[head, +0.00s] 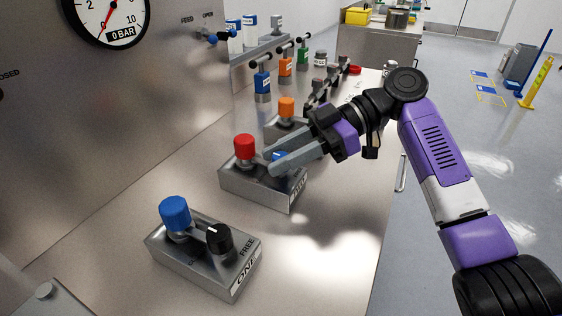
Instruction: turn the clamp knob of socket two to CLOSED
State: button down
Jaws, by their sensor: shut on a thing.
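Socket two's metal block (240,187) stands on the steel bench behind block ONE, carrying a red-capped plug (244,147) at its left. Its end label is too small to read clearly. Its clamp knob (279,156), with a blue top, shows between the grey fingers of my gripper (270,162). My gripper reaches in from the right and is shut on this knob. The fingers hide most of the knob, so I cannot read its setting. The fingertips are close beside the red-capped plug.
Block ONE (203,262) stands nearer, with a blue-capped plug (175,213) and a black knob (218,238) beside the word FREE. Behind socket two is a block with an orange-capped plug (286,107). A gauge (108,15) reads near 0 BAR. The bench front is clear.

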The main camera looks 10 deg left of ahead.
jog(key=shift+s+f+n+g+h, duration=0.1)
jog(key=shift+f+n+g+h, duration=0.2)
jog(key=shift+n+g, duration=0.1)
jog(key=c, duration=1.1)
grip_release()
jog(key=shift+r, duration=0.1)
jog(key=shift+o, duration=0.2)
jog(key=shift+r, duration=0.1)
jog(key=shift+w+d+r, duration=0.1)
jog(key=shift+w+d, duration=0.1)
jog(key=v, duration=0.7)
jog(key=shift+d, duration=0.1)
